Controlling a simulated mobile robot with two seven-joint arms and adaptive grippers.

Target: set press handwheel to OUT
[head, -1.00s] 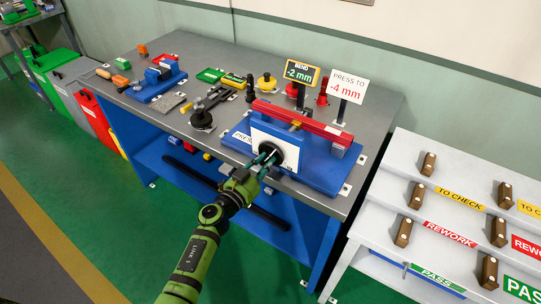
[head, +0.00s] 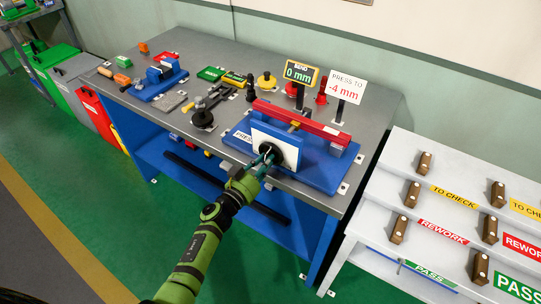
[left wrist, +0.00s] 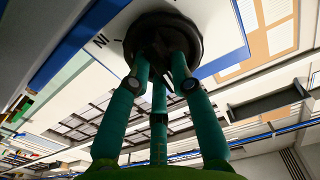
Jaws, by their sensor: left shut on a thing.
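The press (head: 328,172) is a blue stand on the workbench with a white front plate (head: 287,146). A red bar (head: 300,117) lies across its top. The dark round handwheel (head: 268,149) sits on the plate, partly hidden by my left gripper (head: 265,158). In the left wrist view, the teal fingers of that gripper (left wrist: 162,75) are closed on the handwheel (left wrist: 150,28). Part of the letters "IN" shows on the plate beside the wheel; no OUT mark is readable. The BEND display (head: 299,73) reads 0 mm. My right gripper is not in view.
A sign (head: 345,87) reading "PRESS TO -4 mm" stands behind the press. A blue vise (head: 160,75) and several small tools lie left on the grey bench (head: 215,52). A white stepped rack (head: 415,170) with brown blocks stands at the right.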

